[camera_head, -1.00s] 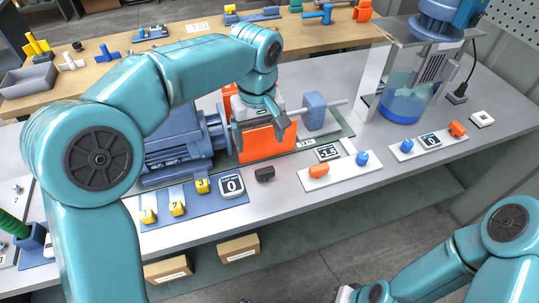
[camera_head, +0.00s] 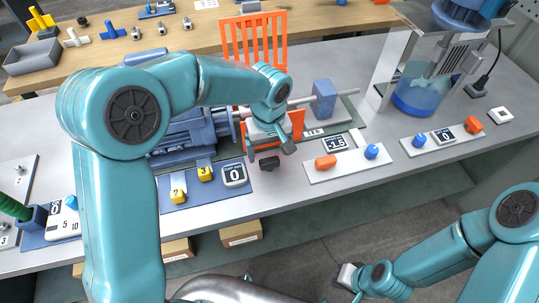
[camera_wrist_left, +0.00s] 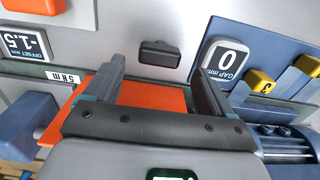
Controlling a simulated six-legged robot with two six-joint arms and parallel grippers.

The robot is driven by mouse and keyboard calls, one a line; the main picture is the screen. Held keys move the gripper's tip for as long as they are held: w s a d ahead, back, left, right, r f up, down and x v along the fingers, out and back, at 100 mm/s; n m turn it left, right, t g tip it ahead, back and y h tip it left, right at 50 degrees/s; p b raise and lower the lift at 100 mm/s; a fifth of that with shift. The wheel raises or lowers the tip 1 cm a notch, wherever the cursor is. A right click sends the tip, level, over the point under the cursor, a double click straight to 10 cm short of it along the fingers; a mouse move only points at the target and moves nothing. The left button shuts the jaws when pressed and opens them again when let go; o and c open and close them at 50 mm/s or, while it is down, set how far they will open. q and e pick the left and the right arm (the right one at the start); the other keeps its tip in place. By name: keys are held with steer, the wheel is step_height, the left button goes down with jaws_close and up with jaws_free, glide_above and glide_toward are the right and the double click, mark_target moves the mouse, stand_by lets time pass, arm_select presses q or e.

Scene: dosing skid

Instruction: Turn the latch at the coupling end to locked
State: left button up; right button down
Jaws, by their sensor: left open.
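A small black block (camera_head: 269,163), the likely latch, sits on the grey bench in front of the orange coupling housing (camera_head: 294,124). It also shows in the left wrist view (camera_wrist_left: 158,52), long side across the picture. I see no locked or unlocked mark on it. My left gripper (camera_head: 270,149) points down before the housing, open and empty. In the left wrist view, its fingers (camera_wrist_left: 160,68) frame the space just short of the black block, apart from it. My right gripper (camera_head: 347,276) is low at the front, its jaws unclear.
A slatted orange guard (camera_head: 255,40) stands upright behind the coupling. A blue motor (camera_head: 190,135) is left of it. A gap display (camera_head: 234,175) with yellow numbered tabs lies left of the block. An offset panel (camera_head: 345,164) with orange and blue knobs lies right.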

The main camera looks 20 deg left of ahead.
mark_target(269, 161)
arm_select(q)
steer(key=shift+s+d+f, duration=0.1)
steer(key=shift+s+f, duration=0.05)
steer(key=shift+f, duration=0.45)
steer(key=shift+s+d+f, duration=0.1)
steer(key=shift+s+f, duration=0.05)
steer(key=shift+f, duration=0.75)
steer(key=shift+w+a+f, duration=0.1)
steer(key=shift+w+f, duration=0.25)
steer(key=shift+f, duration=0.05)
steer(key=shift+s+r, duration=0.15)
steer(key=shift+s, duration=0.1)
steer(key=shift+w, duration=0.1)
steer(key=c, duration=1.1)
steer(key=shift+o, duration=0.2)
